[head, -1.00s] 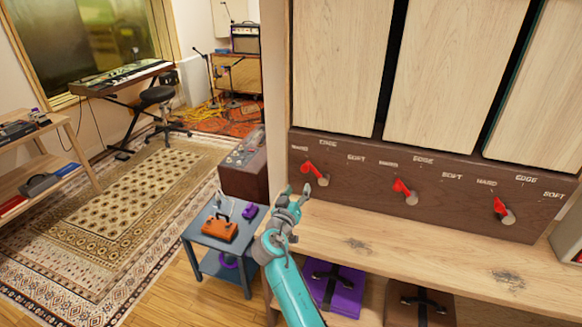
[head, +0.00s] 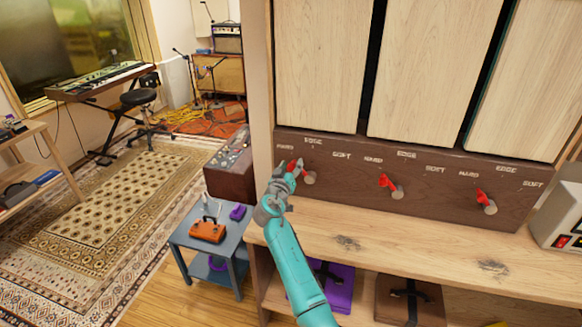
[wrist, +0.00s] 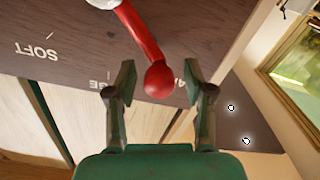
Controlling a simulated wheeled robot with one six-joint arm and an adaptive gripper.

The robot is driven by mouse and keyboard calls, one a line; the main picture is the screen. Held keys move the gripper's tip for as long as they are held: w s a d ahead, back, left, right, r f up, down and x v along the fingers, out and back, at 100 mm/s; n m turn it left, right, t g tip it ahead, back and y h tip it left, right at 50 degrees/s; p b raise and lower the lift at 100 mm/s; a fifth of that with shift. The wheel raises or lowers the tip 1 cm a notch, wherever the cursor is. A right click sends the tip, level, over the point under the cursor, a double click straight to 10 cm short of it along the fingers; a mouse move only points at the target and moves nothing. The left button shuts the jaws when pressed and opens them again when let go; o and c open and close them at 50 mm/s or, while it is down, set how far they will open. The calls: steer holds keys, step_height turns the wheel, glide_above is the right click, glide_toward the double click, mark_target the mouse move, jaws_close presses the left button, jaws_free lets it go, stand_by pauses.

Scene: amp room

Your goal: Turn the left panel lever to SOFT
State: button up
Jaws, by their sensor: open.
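The left panel lever (head: 296,165) is red on a pale round pivot (head: 309,178), on the dark brown panel (head: 345,190). It tilts up and left, toward the HARD side. Its red ball end shows in the wrist view (wrist: 158,80). The SOFT label (head: 342,155) is right of the pivot in the head view and at the left in the wrist view (wrist: 37,50). My gripper (wrist: 160,72) is open, its fingers on either side of the ball with gaps between. In the head view my gripper (head: 283,176) overlaps the lever's left part.
Two more red levers, the middle (head: 389,185) and the right (head: 485,201), sit along the same panel. A wooden shelf (head: 400,235) juts out below. A small blue-grey table (head: 225,245) with an orange case (head: 207,230) stands to the left.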

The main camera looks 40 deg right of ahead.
steer(key=shift+d, duration=0.1)
jaws_close()
